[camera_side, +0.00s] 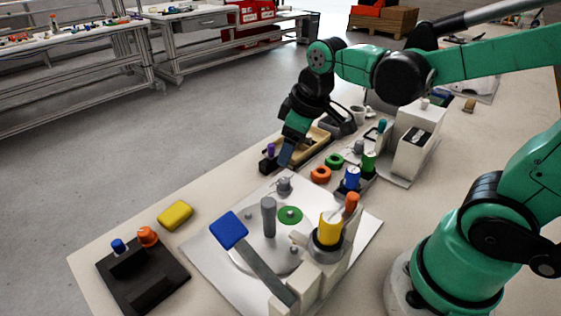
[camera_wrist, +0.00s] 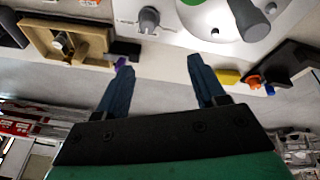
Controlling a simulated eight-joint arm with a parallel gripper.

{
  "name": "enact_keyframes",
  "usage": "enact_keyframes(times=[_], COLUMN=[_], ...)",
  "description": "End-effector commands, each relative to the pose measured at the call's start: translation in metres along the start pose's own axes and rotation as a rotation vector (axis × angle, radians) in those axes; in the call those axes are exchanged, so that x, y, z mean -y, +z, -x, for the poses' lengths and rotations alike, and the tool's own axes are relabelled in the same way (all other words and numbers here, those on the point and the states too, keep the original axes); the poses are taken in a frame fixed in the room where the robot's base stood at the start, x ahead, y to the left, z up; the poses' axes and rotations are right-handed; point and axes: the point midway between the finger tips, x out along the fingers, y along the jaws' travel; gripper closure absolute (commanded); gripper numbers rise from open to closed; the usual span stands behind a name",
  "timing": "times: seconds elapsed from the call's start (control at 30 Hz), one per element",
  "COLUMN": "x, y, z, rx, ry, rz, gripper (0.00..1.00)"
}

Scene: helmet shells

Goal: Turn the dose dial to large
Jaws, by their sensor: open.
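A small grey knob (camera_side: 284,183), which looks like the dose dial, stands at the back edge of the white plate (camera_side: 208,262). In the wrist view the grey knob (camera_wrist: 149,18) sits near the top, with small printed marks beside it that I cannot read. My gripper (camera_side: 286,153) is above and behind the knob in the side view, apart from it. In the wrist view my gripper (camera_wrist: 160,65) has its two blue fingers spread, with nothing between them. The knob lies beyond the fingertips.
A grey upright handle (camera_side: 268,217) and a blue-ended lever (camera_side: 229,230) rise from the plate. A purple-topped item (camera_side: 270,152) and a wooden tray (camera_side: 318,141) are close to my gripper. A yellow block (camera_side: 175,215) and black stand (camera_side: 140,275) are left.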

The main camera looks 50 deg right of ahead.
Motion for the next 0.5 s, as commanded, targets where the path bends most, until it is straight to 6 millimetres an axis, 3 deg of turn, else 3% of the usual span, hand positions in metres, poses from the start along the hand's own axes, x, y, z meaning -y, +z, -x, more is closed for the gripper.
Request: enact_keyframes(times=[0.3, 0.5], x=[-0.022, -0.025], y=[-0.008, -0.006], z=[-0.053, -0.068], rx=[0.23, 0.273], ry=[-0.147, -0.196], rz=[0.338, 0.419], gripper=[0.37, 0.37])
